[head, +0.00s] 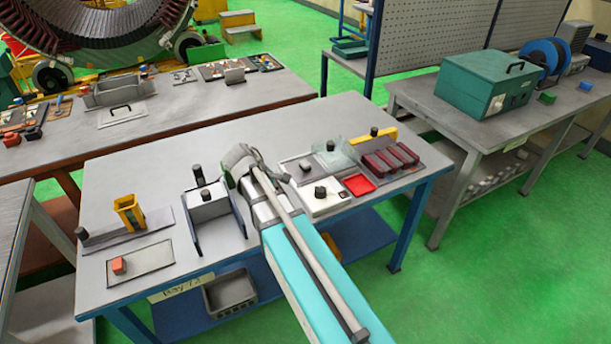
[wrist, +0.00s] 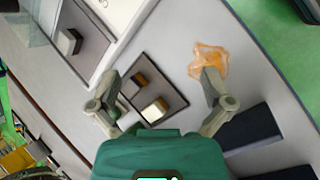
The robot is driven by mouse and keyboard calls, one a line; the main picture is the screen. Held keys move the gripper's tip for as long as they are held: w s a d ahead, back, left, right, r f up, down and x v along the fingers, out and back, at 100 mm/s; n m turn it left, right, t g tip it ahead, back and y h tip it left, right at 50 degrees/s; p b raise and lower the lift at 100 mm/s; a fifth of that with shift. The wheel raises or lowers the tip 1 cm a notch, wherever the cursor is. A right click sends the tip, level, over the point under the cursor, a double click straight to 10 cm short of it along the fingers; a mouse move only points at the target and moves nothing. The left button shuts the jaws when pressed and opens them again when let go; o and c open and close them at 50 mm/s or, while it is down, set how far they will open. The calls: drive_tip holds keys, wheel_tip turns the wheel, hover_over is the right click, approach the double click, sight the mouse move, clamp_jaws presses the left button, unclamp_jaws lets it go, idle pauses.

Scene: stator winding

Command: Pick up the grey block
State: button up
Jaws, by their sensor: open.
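My gripper (head: 243,156) is over the middle of the near table in the head view. In the wrist view my gripper (wrist: 160,84) is open, with its fingers wide apart and nothing held. A dark grey block (wrist: 70,41) sits on a grey tray at the upper left of the wrist view, outside the fingers. Between the fingers, a dark square tray (wrist: 172,92) bears a brown block (wrist: 138,80) and a cream-topped block (wrist: 155,109). I cannot tell which block the task means.
A crumpled orange piece (wrist: 208,58) lies by the right finger. Red blocks (head: 390,160), a red tray (head: 358,184) and a dark-topped white box (head: 208,203) are on the table. A yellow holder (head: 129,212) stands at left.

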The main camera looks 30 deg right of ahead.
sight(302, 163)
drive_tip(key=w+n+h+b, duration=0.1)
drive_tip(key=w, duration=0.1)
drive_tip(key=w+d+f+n+h+b, duration=0.1)
drive_tip(key=w+n+b, duration=0.1)
drive_tip(key=w, duration=0.1)
drive_tip(key=w+d+f+n+h+b, duration=0.1)
drive_tip(key=w+n, duration=0.1)
drive_tip(key=shift+w+d+h, duration=0.2)
drive_tip(key=shift+d+h, duration=0.05)
drive_tip(key=shift+h, duration=0.05)
drive_tip(key=w+n+h+b, duration=0.2)
drive_tip(key=w+n, duration=0.1)
drive_tip(key=w+d+n+h+b, duration=0.1)
drive_tip(key=w, duration=0.1)
drive_tip(key=shift+w+r+t+b, duration=0.15)
drive_tip(key=shift+r+t+b, duration=0.25)
drive_tip(key=shift+w+r+n+h, duration=0.25)
drive_tip(key=shift+w+n+h, duration=0.05)
drive_tip(key=shift+n, duration=0.3)
drive_tip(key=b+x, duration=0.3)
drive_tip(key=x, duration=0.4)
drive_tip(key=shift+f, duration=0.2)
drive_tip(key=shift+d+f, duration=0.15)
drive_tip(key=shift+d, duration=0.55)
drive_tip(key=shift+b, duration=0.3)
